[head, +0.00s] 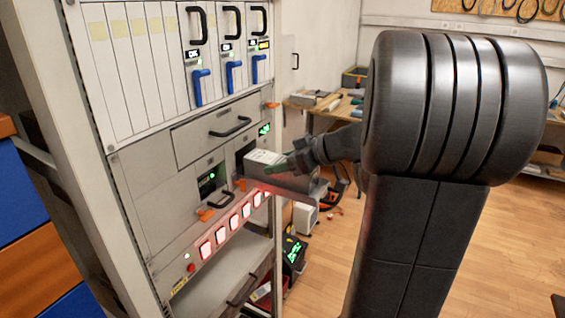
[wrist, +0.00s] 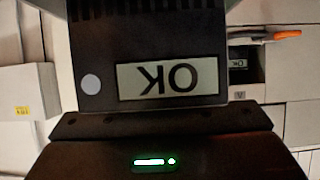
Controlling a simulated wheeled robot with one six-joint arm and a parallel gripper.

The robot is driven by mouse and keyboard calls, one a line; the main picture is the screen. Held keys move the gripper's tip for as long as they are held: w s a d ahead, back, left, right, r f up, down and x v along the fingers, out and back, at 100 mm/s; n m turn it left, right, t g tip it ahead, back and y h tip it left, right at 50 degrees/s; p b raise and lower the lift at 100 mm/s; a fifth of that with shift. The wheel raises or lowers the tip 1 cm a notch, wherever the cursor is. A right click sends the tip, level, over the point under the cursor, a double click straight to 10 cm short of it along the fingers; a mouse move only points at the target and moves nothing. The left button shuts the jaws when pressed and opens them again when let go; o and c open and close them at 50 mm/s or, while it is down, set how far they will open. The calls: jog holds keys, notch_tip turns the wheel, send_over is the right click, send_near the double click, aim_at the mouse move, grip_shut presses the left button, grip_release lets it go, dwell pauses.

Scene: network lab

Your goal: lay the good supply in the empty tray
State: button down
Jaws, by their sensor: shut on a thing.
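My gripper (head: 285,167) is shut on a grey box-shaped supply (head: 290,184), held level in front of the rack's right side. The supply has a pale label on its top. In the wrist view the supply (wrist: 150,40) fills the upper middle, dark, with a plate reading OK upside down and a round pale dot beside it. A small green light shows below it. I cannot clearly make out the empty tray; a bare grey shelf surface (head: 205,283) shows low in the rack.
The rack (head: 160,150) has blue-levered modules above, a closed drawer (head: 225,128), bays with green displays and orange levers, and a row of lit red switches (head: 233,223). Low, boxes stand by the rack. A workbench (head: 318,118) stands behind; wooden floor (head: 325,270) is clear at right.

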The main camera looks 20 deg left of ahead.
jog(key=shift+f, duration=0.2)
jog(key=c, duration=0.5)
grip_release()
jog(key=shift+f, duration=0.1)
jog(key=shift+d+r, duration=0.2)
jog(key=shift+r, duration=0.25)
jog(key=v, duration=1.1)
jog(key=shift+d+r, duration=0.1)
jog(key=shift+d, duration=0.2)
jog(key=shift+a, duration=0.1)
